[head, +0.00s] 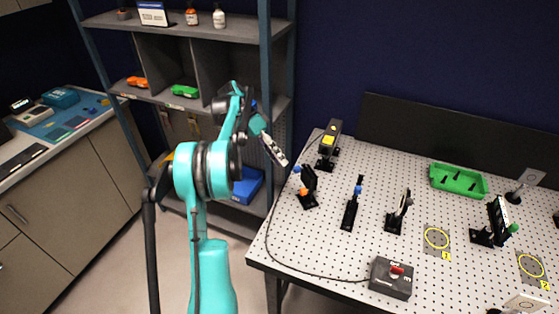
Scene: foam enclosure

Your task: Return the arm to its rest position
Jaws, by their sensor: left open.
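My left arm rises from the bottom of the head view, left of the perforated optical table (330,245). Its gripper (280,160) is raised near the table's back left corner, in front of the shelf's right post. The gripper is open, and I see nothing held in it. It points down and to the right, toward the black mounts. My right gripper is not clearly in view.
A black mount (307,187), a laser-like box (330,140) and other mounts stand on the table. A control box (391,278) with a cable sits at the front. A green tray (458,180) is at the back. Shelves (190,22) stand behind my arm; a counter (60,125) is left.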

